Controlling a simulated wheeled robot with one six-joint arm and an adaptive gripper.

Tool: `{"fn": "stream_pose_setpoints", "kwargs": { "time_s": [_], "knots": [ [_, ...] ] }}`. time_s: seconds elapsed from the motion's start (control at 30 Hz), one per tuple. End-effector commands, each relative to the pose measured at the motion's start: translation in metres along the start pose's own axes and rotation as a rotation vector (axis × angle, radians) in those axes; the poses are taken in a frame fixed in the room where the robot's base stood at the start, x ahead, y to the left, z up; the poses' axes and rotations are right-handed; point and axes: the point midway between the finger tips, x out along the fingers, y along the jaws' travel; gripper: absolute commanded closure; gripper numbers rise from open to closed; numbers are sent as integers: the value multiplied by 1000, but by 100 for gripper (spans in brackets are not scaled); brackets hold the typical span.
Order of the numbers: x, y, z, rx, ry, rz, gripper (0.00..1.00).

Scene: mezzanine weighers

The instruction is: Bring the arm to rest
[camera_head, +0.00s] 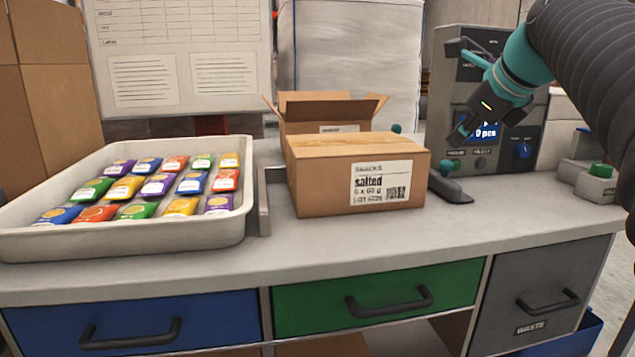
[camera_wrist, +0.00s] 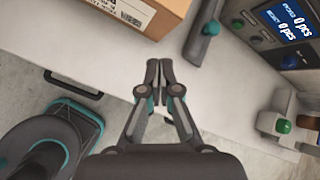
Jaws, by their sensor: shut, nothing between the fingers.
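My gripper (camera_head: 461,132) hangs at the right over the counter, in front of the grey weigher's control panel (camera_head: 447,98). Its fingers are partly lost against the dark panel in the head view. In the wrist view my gripper (camera_wrist: 160,72) shows its two fingers together, with nothing between them. The fingertips are above the pale counter (camera_wrist: 120,62), apart from the box and the panel. My arm comes in from the upper right and is bent downward.
A closed snack carton (camera_head: 330,177) stands mid-counter, with an open carton (camera_head: 330,108) behind it. A white tray (camera_head: 120,238) of several colored packets is at left. A green-button unit (camera_head: 598,180) stands at right. Blue, green (camera_head: 375,302) and grey drawers line the front.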

Motion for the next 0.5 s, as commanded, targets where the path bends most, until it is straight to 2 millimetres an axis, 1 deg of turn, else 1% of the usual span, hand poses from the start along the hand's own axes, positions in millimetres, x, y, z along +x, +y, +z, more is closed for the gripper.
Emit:
{"fn": "stream_pose_setpoints", "kwargs": {
  "time_s": [0.03,0.17,0.27,0.3,0.37,0.5],
  "knots": [
    [2,10,-4,-57,9,6,100],
    [8,40,-18,-267,38,23,100],
    [14,71,-36,-487,64,45,100],
    [18,84,-44,-582,75,56,100],
    [22,104,-57,-723,89,75,100],
    [32,148,-90,-1059,113,124,100]
  ]
}}
